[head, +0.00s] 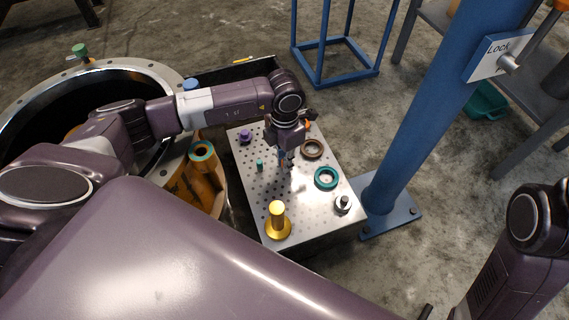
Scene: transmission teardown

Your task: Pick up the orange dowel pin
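A small orange piece (307,124), which looks like the orange dowel pin, shows at the far edge of the perforated metal plate (310,218), just right of my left wrist. It is partly hidden, so its full shape cannot be told. My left gripper (286,163) points down over the middle of the plate, nearer to me than the orange piece. Its fingers are small and dark here, and I cannot tell whether they are open or hold anything. My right arm shows at the right edge, with its gripper out of view.
The plate carries a purple part (245,137), a teal pin (259,165), a brown ring (312,148), a teal ring (326,178), a gold flanged post (277,218) and a silver part (343,204). A blue column (432,110) stands right. A large round housing (150,68) stands left.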

